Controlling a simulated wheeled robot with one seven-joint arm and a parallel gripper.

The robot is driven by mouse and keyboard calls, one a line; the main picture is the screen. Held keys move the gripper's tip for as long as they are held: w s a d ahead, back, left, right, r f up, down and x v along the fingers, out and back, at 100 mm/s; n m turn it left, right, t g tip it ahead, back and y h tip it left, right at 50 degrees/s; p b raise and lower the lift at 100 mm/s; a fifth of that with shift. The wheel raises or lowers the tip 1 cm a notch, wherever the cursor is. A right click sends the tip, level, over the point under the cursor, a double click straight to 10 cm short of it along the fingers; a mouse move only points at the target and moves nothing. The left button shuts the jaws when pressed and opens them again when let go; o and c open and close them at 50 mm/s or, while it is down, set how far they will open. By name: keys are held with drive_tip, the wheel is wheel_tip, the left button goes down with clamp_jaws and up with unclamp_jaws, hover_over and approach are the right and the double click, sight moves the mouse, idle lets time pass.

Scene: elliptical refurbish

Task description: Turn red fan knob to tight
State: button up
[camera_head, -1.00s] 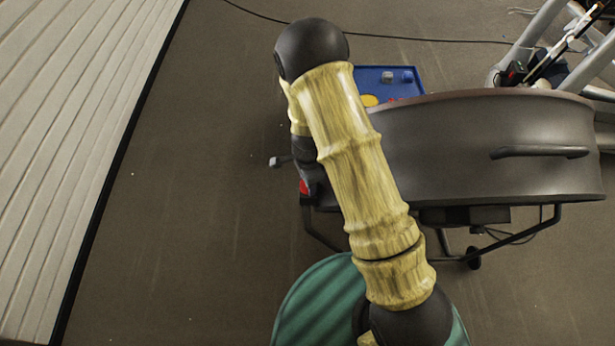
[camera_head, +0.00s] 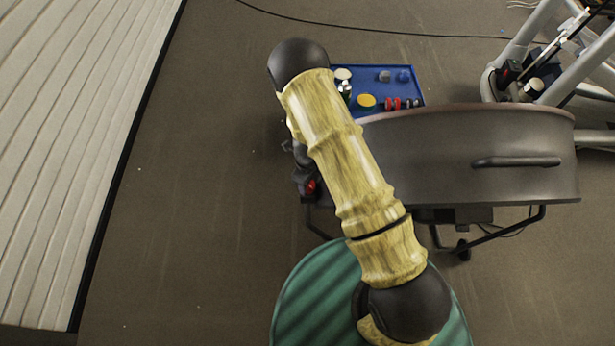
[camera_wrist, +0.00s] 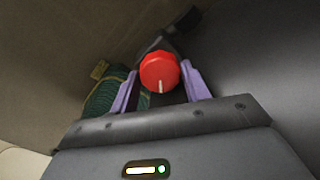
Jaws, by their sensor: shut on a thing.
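The red fan knob (camera_wrist: 160,72) is a faceted red dial with a white pointer line, which points down in the wrist view. My gripper (camera_wrist: 161,80) has its two purple fingers on either side of the knob and is shut on it. In the head view a small red patch (camera_head: 311,187) shows at the left end of the large dark grey drum fan (camera_head: 470,165), beside my arm. My arm hides most of the gripper there.
A blue tray (camera_head: 417,84) with several small coloured parts lies behind the fan. Grey metal tubes (camera_head: 560,60) stand at the back right. A pale slatted panel (camera_head: 80,120) runs along the left. The floor (camera_head: 200,200) between panel and fan is clear.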

drive_tip(key=m+p, duration=0.3)
drive_tip(key=shift+r+m, duration=0.25)
drive_tip(key=shift+m, duration=0.05)
drive_tip(key=shift+f+m+p, duration=0.15)
drive_tip(key=shift+m+p, duration=0.75)
drive_tip(key=shift+m, duration=0.5)
drive_tip(key=o, duration=1)
drive_tip(key=shift+d+f, duration=0.1)
drive_tip(key=shift+d, duration=0.1)
